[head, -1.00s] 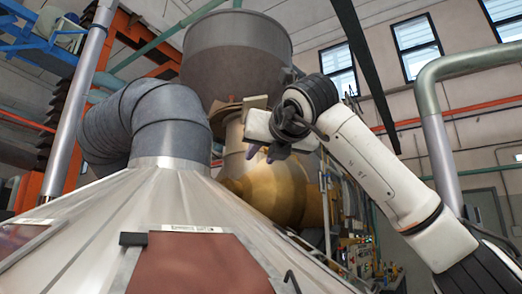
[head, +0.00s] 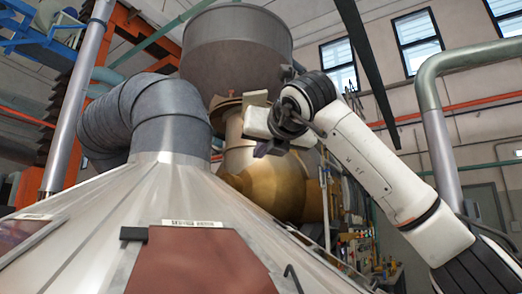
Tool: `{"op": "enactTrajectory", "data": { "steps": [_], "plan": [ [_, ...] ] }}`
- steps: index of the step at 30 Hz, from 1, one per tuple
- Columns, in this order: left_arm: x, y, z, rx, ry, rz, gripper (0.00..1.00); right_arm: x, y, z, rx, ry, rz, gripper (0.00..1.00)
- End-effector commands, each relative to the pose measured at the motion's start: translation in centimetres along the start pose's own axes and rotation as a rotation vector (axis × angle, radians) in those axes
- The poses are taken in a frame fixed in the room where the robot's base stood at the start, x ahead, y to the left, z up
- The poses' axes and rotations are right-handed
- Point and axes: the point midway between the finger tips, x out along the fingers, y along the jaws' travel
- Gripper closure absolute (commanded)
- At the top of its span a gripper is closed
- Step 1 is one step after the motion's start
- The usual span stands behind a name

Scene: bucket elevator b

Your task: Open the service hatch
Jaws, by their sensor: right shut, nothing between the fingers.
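The likely service hatch (head: 200,262) is a reddish-brown panel on the sloping metal cone, at the bottom centre; it lies flat and looks shut. A dark block (head: 133,233), perhaps a hinge or latch, sits at its upper left corner. A thin dark handle (head: 292,277) stands at its right. A label strip lies along its top edge. My right gripper (head: 262,150) is up and to the right of the panel, in front of the yellow-brown vessel, well apart from the panel. It is shut and empty. My left gripper is not in view.
The metal cone (head: 105,225) fills the lower left. A grey ribbed duct (head: 165,115) rises from its top. A large grey hopper (head: 235,50) and a yellow-brown vessel (head: 275,190) stand behind my right gripper. A pale green pipe (head: 435,125) stands at the right.

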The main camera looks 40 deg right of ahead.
Motion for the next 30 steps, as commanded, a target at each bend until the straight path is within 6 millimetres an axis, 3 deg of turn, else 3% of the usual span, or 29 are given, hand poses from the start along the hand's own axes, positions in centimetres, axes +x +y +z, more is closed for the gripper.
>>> {"op": "enactTrajectory", "data": {
  "steps": [29, 30],
  "plan": [
    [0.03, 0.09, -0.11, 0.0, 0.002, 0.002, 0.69, 0.0, -0.01, 0.0, 0.0, 0.0, 0.0, 1.0],
    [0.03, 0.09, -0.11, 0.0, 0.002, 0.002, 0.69, 0.0, -0.01, 0.0, 0.0, 0.0, 0.0, 0.95]
  ]
}}
